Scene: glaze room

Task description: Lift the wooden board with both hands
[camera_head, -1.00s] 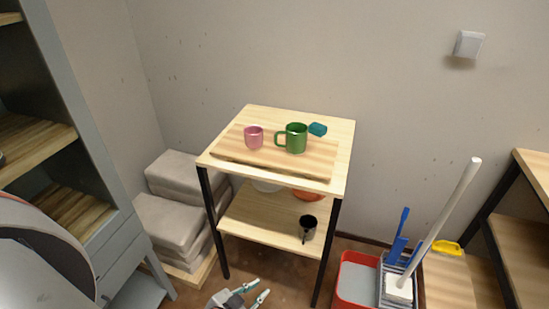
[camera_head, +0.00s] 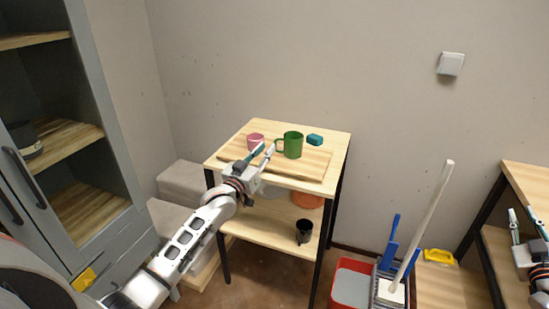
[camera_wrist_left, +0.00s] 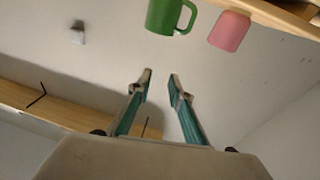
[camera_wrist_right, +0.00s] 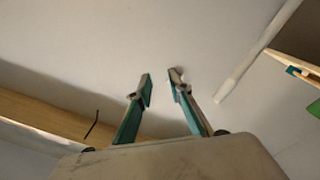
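The wooden board (camera_head: 305,162) lies flat on the top of a small shelf stand (camera_head: 338,150). A pink mug (camera_head: 255,139) and a green mug (camera_head: 292,146) stand on it. My left gripper (camera_head: 263,149) is open and empty, in front of the board's left part in the head view, hiding some of it. In the left wrist view its fingers (camera_wrist_left: 160,80) are apart, with the green mug (camera_wrist_left: 165,15) and pink mug (camera_wrist_left: 230,31) beyond. My right gripper (camera_head: 522,226) is open and empty at the far right, well away from the board. Its parted fingers show in the right wrist view (camera_wrist_right: 163,82).
A black mug (camera_head: 304,231) and an orange bowl (camera_head: 307,200) are on the lower shelf. A mop handle (camera_head: 432,210) and red bucket (camera_head: 340,300) stand to the right. A grey cabinet (camera_head: 112,130) stands left.

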